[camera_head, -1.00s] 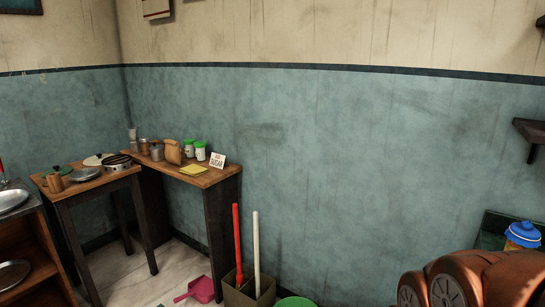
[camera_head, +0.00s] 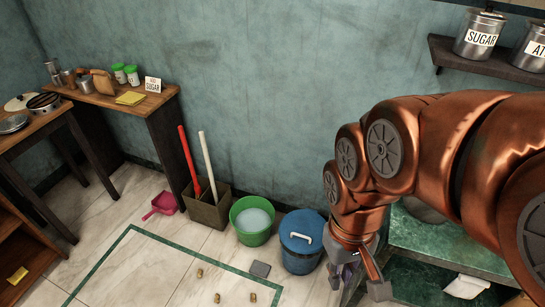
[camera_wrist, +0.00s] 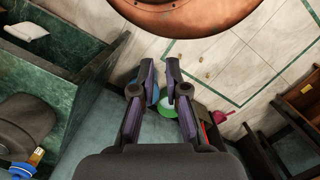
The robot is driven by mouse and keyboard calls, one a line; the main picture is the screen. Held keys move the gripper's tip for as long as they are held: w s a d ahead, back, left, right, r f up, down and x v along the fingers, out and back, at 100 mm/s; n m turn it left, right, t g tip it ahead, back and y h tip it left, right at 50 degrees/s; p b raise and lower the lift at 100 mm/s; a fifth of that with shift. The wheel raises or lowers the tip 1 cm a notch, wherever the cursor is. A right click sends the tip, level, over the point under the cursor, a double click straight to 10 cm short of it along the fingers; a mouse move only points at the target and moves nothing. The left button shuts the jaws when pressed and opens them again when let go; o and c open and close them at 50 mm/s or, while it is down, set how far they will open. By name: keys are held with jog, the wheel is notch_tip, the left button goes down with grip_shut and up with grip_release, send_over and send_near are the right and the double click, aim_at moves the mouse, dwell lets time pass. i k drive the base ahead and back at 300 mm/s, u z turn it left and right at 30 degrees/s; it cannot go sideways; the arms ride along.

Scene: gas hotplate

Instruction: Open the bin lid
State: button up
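The blue bin (camera_head: 300,258) stands on the floor against the wall, right of the green bucket. Its blue lid (camera_head: 290,228) is shut and has a white handle (camera_head: 303,238) on top. My gripper (camera_head: 359,288) hangs to the right of the bin in the head view, apart from it and pointing down. In the wrist view, my gripper (camera_wrist: 160,72) shows two fingers apart with nothing held between them. A part of the blue bin (camera_wrist: 155,92) shows small beyond the fingers, mostly hidden by them.
A green bucket (camera_head: 252,222) and a box (camera_head: 207,208) with red and white handles stand left of the bin. A green counter (camera_head: 440,245) stands right. Tiled floor in front is mostly clear.

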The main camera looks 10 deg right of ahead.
aim_at(301, 230)
jog(key=u, duration=2.8)
jog(key=k, duration=0.4)
jog(key=z, duration=1.05)
